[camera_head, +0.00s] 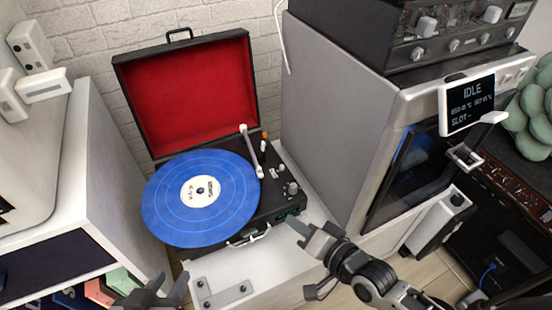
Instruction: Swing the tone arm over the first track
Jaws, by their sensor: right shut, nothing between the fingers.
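A record player (285,208) in an open black case with a red-lined lid (190,95) stands on a white surface. A blue record (170,205) with a pale label lies on it. The white tone arm (251,150) lies along the record's upper right edge, its lower end beside the rim; I cannot tell whether it is over the rim. My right gripper (303,231) is shut and empty, just off the player's front right corner, apart from the tone arm. My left gripper (165,288) is at the bottom edge, partly cut off, its fingers apart and empty.
A grey cabinet machine (335,110) with an IDLE display (468,103) rises close on the right. A white shelf unit (95,190) is on the left.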

